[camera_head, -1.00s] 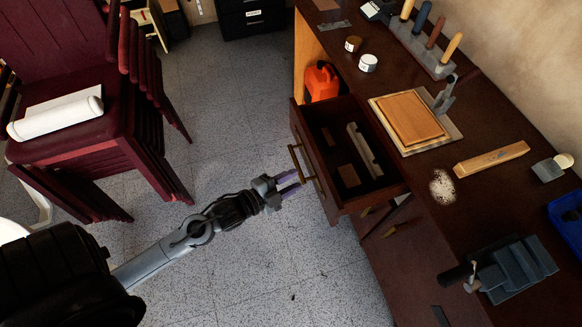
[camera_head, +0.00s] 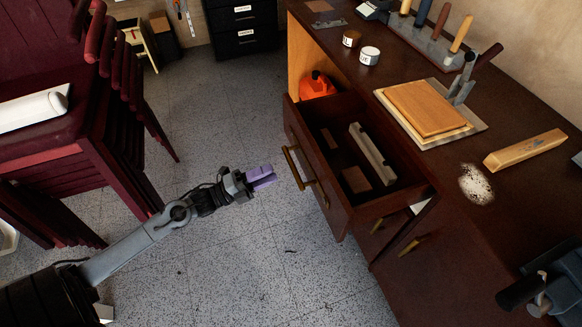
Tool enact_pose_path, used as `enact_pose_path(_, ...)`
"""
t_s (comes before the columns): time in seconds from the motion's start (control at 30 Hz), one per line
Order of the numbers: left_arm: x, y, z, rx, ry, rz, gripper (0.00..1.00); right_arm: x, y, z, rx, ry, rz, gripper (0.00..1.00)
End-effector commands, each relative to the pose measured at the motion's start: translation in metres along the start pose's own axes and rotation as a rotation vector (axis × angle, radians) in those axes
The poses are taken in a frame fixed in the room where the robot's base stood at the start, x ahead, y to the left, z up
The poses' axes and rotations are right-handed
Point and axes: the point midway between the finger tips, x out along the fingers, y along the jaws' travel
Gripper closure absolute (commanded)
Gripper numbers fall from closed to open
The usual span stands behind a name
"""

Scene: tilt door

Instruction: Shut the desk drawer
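The desk drawer (camera_head: 336,205) is a dark wooden drawer standing open from the desk, out over the floor. Its brass bar handle (camera_head: 306,178) is on the drawer front, facing left. Inside lie a pale grooved bar (camera_head: 371,153) and small brown blocks (camera_head: 356,180). My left gripper (camera_head: 263,177), with purple fingers, is just left of the handle and apart from it in the picture. Its fingers are together, with nothing seen between them.
The desk top (camera_head: 445,185) carries a wooden board (camera_head: 425,108), a plane-like wooden block (camera_head: 525,149) and two small jars. An orange can (camera_head: 317,86) sits in the open bay behind the drawer. Stacked maroon chairs (camera_head: 105,130) stand left. Grey floor between is clear.

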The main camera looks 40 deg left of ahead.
Motion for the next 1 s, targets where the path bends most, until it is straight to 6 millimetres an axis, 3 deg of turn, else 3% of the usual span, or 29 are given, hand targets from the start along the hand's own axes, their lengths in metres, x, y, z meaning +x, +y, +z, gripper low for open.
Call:
enact_pose_path(0.3, 0.051, 0.002, 0.0, 0.0, 0.0, -0.004, 0.63, 0.022, -0.001, 0.007, 0.0, 0.0, 0.001, 0.57)
enact_pose_path(0.5, 0.071, 0.002, 0.0, -0.001, 0.0, -0.001, 0.63, 0.029, -0.001, 0.009, 0.002, -0.001, -0.001, 0.57)
enact_pose_path(0.93, 0.079, 0.001, 0.0, -0.001, -0.001, 0.001, 0.63, 0.03, -0.003, 0.009, 0.008, 0.0, -0.006, 0.57)
enact_pose_path(1.0, 0.079, 0.001, 0.0, -0.001, -0.001, 0.001, 0.72, 0.03, -0.003, 0.009, 0.008, 0.0, -0.006, 0.57)
